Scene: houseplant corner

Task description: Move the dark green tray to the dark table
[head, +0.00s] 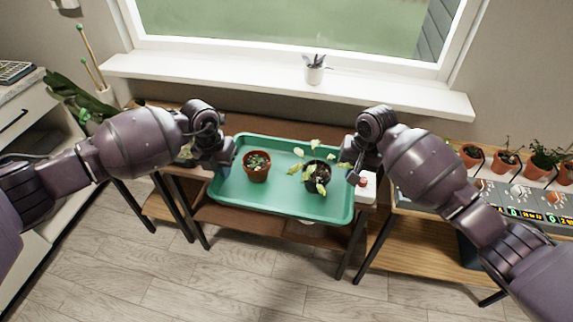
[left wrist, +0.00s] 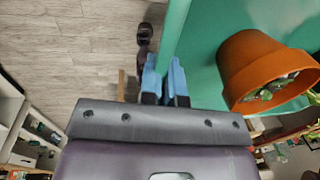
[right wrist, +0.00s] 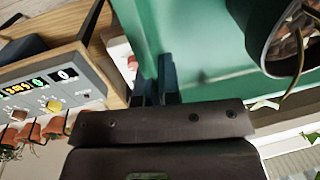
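The green tray (head: 285,205) is in the middle of the head view, with a terracotta pot (head: 256,172) and a dark pot (head: 316,184) upright on it, both with plants. My left gripper (head: 228,165) is at the tray's left rim; in the left wrist view its blue fingers (left wrist: 165,82) are close together with the rim between them. My right gripper (head: 354,176) is at the right rim; its fingers (right wrist: 155,82) look closed on that rim. The tray is over a dark brown table (head: 262,126). I cannot tell whether it touches the tabletop.
A light wooden table (head: 425,250) stands at right, with a grey control panel (head: 520,205) and several terracotta pots. A white box with a red button (head: 366,190) is beside the tray's right edge. The windowsill (head: 240,80) is behind. The floor in front (head: 200,280) is clear.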

